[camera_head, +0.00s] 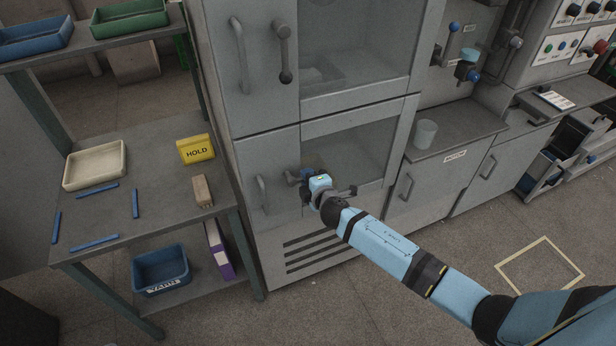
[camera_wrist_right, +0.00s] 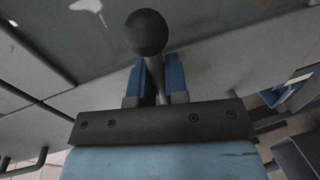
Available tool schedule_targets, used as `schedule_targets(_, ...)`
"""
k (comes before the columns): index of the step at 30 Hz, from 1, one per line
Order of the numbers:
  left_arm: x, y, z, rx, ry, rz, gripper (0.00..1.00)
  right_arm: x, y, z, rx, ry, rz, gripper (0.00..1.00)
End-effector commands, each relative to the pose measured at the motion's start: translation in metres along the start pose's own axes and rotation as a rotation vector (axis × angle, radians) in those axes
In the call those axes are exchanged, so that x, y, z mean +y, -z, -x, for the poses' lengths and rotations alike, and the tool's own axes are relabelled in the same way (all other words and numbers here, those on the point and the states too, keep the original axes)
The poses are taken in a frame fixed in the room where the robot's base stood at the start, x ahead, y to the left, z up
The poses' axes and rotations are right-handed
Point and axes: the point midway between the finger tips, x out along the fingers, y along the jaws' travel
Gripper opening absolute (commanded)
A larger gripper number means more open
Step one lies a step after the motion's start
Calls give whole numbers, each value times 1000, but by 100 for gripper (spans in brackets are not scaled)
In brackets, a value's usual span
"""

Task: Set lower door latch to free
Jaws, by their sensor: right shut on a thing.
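The lower door (camera_head: 350,155) of the grey cabinet has a window and looks closed. Its latch is mostly hidden behind my right gripper (camera_head: 308,184) in the head view. In the right wrist view, the latch lever shows as a grey rod (camera_wrist_right: 155,78) with a black ball knob (camera_wrist_right: 147,32). My right gripper (camera_wrist_right: 158,85) is shut on the rod, its blue fingers on both sides, and the knob sticks out past the fingertips. I cannot tell the latch's setting. My left gripper is not in view.
The upper door's latch (camera_head: 284,55) hangs with its knob down, beside a bar handle (camera_head: 239,55). Another bar handle (camera_head: 262,195) is left of my right gripper. A shelf rack (camera_head: 140,165) with a yellow HOLD sign (camera_head: 196,149) stands at left. Open floor lies in front.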

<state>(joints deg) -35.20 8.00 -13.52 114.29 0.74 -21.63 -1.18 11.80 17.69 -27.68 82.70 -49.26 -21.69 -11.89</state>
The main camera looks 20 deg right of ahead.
Motion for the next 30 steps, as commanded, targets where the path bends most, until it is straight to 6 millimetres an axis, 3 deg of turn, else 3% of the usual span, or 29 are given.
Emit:
schedule_targets(14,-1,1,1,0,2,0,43,1,1,0,-2,-1,15,0)
schedule_targets(15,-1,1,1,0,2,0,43,1,1,0,-2,-1,15,16)
schedule_targets(18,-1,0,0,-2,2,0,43,1,1,0,-2,-1,15,38)
schedule_targets(30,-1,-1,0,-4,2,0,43,1,0,9,-2,-1,15,38)
